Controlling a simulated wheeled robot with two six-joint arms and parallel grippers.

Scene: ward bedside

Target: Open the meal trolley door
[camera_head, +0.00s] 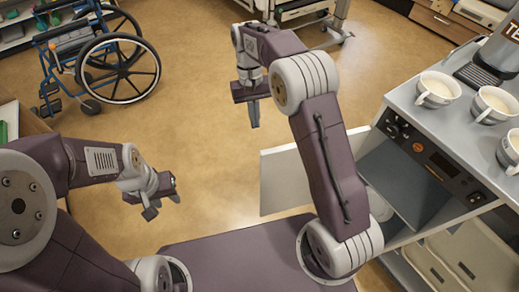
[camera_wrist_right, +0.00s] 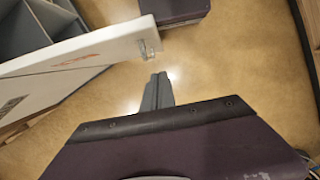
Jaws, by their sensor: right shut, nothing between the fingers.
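The meal trolley (camera_head: 405,92) stands at the right with a grey top and a dark control panel. Its white door (camera_head: 285,182) is swung open and juts out to the left of the trolley, leaving a compartment (camera_head: 402,188) showing, partly hidden by my right arm. In the right wrist view the door (camera_wrist_right: 75,62) runs in from the left, with a small clear fitting (camera_wrist_right: 146,50) near its free end. My right gripper (camera_head: 254,122) is shut and empty, apart from the door; its fingers (camera_wrist_right: 158,82) show beyond the door's end. My left gripper (camera_head: 162,207) is open and empty over the floor.
White cups (camera_head: 437,91) of drink and a dark machine (camera_head: 497,50) stand on the trolley top. Pale trays (camera_head: 470,255) sit in its lower right part. A blue wheelchair (camera_head: 105,65) is at the back left and a bed frame (camera_head: 305,12) at the back. The middle floor is clear.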

